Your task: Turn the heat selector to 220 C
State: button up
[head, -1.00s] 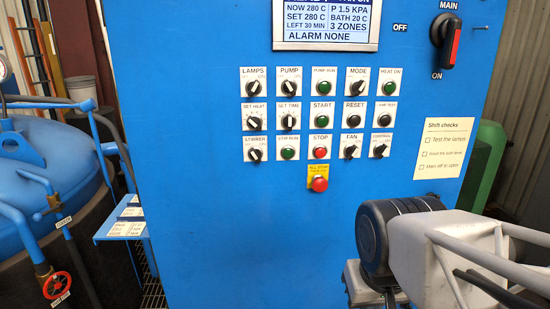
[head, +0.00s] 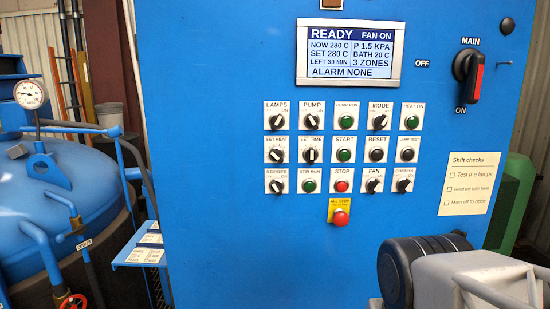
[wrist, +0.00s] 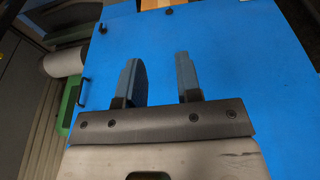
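The heat selector is the black knob labelled SET HEAT (head: 276,155), at the left of the middle row on the blue control panel in the head view. Its scale is too small to read. The display (head: 350,52) reads READY, FAN ON, NOW 280 C, SET 280 C and ALARM NONE. My gripper (wrist: 157,80) shows in the wrist view with its two fingers apart and nothing between them, in front of plain blue panel. In the head view my arm is at the lower right, well away from the selector, and my fingers are out of sight.
Other knobs, lamps and buttons surround the selector, including SET TIME (head: 310,155) and STIRRER (head: 276,187). The red ALL STOP button (head: 340,218) sits below. The MAIN switch (head: 469,77) is at upper right. A blue vessel (head: 55,190) stands left. The lower panel is bare.

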jog(key=shift+o, duration=0.3)
jog(key=w+a+r+n+t+h, duration=0.1)
jog(key=w+r+h, duration=0.1)
jog(key=w+r, duration=0.3)
jog(key=shift+w+r+n+t+h, duration=0.3)
jog(key=shift+w+n+h, duration=0.1)
jog(key=shift+w, duration=0.7)
jog(key=n+t+h, duration=0.1)
jog(key=n+t, duration=0.4)
jog(key=t, duration=0.5)
send_near(276, 157)
jog(key=w, duration=0.1)
jog(key=shift+w+d+f, duration=0.15)
jog(key=shift+w, duration=0.05)
jog(key=shift+w, duration=0.15)
jog(key=shift+x, duration=3.85)
jog(key=shift+d, duration=0.1)
grip_shut()
